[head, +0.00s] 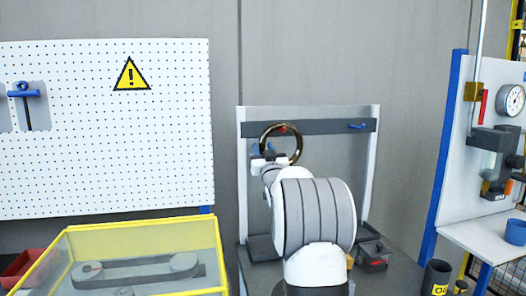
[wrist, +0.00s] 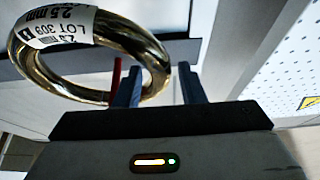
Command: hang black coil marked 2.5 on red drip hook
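A shiny dark brass-coloured coil (head: 298,150) stands upright in front of the rack bar in the head view. In the wrist view the coil (wrist: 150,62) has a white label reading 2.5 mm and LOT 309. The red hook (head: 283,129) shows just inside the coil's top, and in the wrist view the red hook (wrist: 116,78) shows within the ring. Whether the coil rests on it is unclear. My gripper (head: 263,150) is at the coil's lower left. In the wrist view my gripper (wrist: 162,82) has its fingers apart, one on each side of the coil's rim, with a gap visible.
A blue hook (head: 357,126) sits right of the red one on the dark rack bar (head: 327,126). A white pegboard (head: 110,160) and a yellow-framed case (head: 135,240) are at left. A panel with a gauge (head: 510,100) stands at right. A small dark box (head: 374,258) sits by the rack foot.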

